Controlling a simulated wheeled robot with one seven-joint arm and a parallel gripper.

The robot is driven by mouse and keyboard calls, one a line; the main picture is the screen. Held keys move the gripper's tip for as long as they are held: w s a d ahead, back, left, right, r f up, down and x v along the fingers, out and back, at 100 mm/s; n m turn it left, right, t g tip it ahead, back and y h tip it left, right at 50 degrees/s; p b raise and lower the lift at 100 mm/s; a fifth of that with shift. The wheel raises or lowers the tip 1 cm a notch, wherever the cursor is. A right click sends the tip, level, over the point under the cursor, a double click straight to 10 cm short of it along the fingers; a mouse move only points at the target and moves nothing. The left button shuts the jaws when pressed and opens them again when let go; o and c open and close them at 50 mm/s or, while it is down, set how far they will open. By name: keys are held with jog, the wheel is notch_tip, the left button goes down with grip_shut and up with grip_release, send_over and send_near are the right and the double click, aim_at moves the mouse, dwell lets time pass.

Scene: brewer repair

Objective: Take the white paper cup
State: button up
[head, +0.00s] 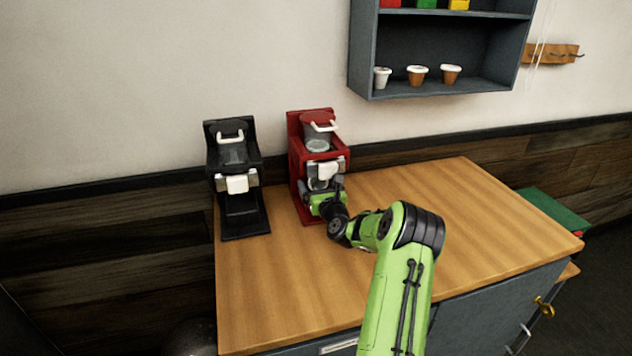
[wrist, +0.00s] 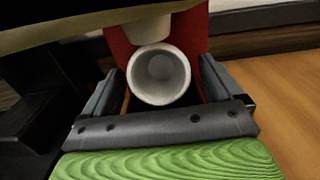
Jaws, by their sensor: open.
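The white paper cup (wrist: 160,78) shows in the wrist view with its round open mouth toward the camera, in front of the red brewer (wrist: 198,35). My gripper (wrist: 163,88) is open, with one dark finger on each side of the cup and a visible gap to each. In the head view my gripper (head: 325,200) is at the lower front of the red brewer (head: 294,145), and I cannot make out the cup there. A pale part of the brewer (wrist: 146,29) hangs just above the cup in the wrist view.
A black brewer (head: 244,215) stands to the left on the wooden counter (head: 440,220). A wall shelf (head: 360,55) at upper right holds a white cup (head: 382,77) and two brown cups (head: 416,76). The counter's right side is clear.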

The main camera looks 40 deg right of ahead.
jog(key=shift+c, duration=0.2)
jog(key=c, duration=0.9)
jog(key=shift+c, duration=0.2)
jog(key=shift+r+p, duration=0.2)
jog(key=shift+p, duration=0.15)
